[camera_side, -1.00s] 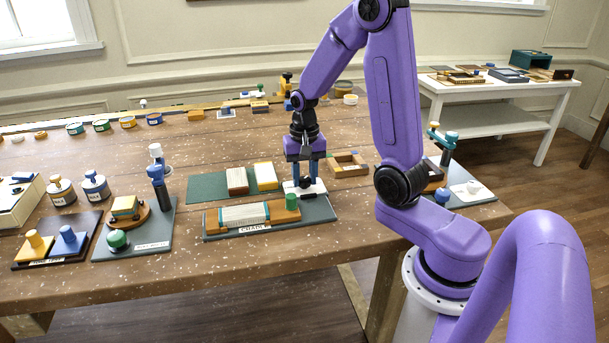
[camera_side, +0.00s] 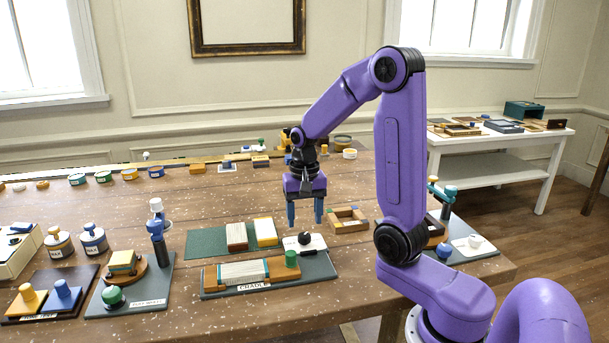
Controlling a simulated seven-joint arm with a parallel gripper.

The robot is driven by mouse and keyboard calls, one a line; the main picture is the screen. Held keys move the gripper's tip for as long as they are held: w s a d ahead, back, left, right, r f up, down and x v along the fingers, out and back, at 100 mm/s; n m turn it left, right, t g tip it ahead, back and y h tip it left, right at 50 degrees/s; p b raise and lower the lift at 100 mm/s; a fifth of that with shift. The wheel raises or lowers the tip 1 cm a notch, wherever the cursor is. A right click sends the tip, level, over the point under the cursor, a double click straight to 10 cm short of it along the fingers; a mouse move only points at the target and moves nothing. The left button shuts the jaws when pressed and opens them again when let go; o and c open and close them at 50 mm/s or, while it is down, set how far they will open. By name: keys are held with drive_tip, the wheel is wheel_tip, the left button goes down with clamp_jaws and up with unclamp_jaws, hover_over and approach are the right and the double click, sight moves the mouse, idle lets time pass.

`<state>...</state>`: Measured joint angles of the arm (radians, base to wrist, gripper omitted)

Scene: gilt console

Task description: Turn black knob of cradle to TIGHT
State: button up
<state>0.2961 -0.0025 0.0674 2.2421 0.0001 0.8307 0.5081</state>
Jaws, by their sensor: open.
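The cradle (camera_side: 226,292) is a grey base near the table's front edge, with a label reading "CRADLE". It bears a light ribbed block (camera_side: 243,272) between wooden pieces and a green cylinder (camera_side: 291,259) at its right. The black knob (camera_side: 304,238) sits on a white plate (camera_side: 318,241) at the cradle's back right. A dark line runs from the knob toward the lower right; any markings on the plate are too small to read. My gripper (camera_side: 305,222) is open and empty, its blue fingers pointing down above and slightly behind the knob, apart from it.
A wooden tray (camera_side: 347,226) stands right of the gripper. A green mat (camera_side: 205,242) with two blocks lies behind the cradle. A blue-topped post (camera_side: 156,230) and a green knob (camera_side: 113,296) stand to the left.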

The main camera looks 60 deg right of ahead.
sight(302, 237)
wheel_tip(302, 237, up, 13)
drive_tip(key=shift+f, duration=0.15)
idle(0.5)
drive_tip(key=s+a+f+n, duration=0.2)
drive_tip(key=a+f+n, duration=0.1)
drive_tip(key=a+n, duration=0.4)
drive_tip(key=s+a+f+n, duration=0.3)
drive_tip(key=s+a+n, duration=0.2)
drive_tip(key=s+n, duration=0.2)
drive_tip(key=s+a+f+n, duration=0.4)
drive_tip(key=s+n, duration=0.3)
drive_tip(key=s, duration=0.5)
drive_tip(key=shift+s+a+f+n, duration=0.2)
drive_tip(key=shift+s+a+n, duration=0.1)
drive_tip(key=shift+a+n, duration=0.1)
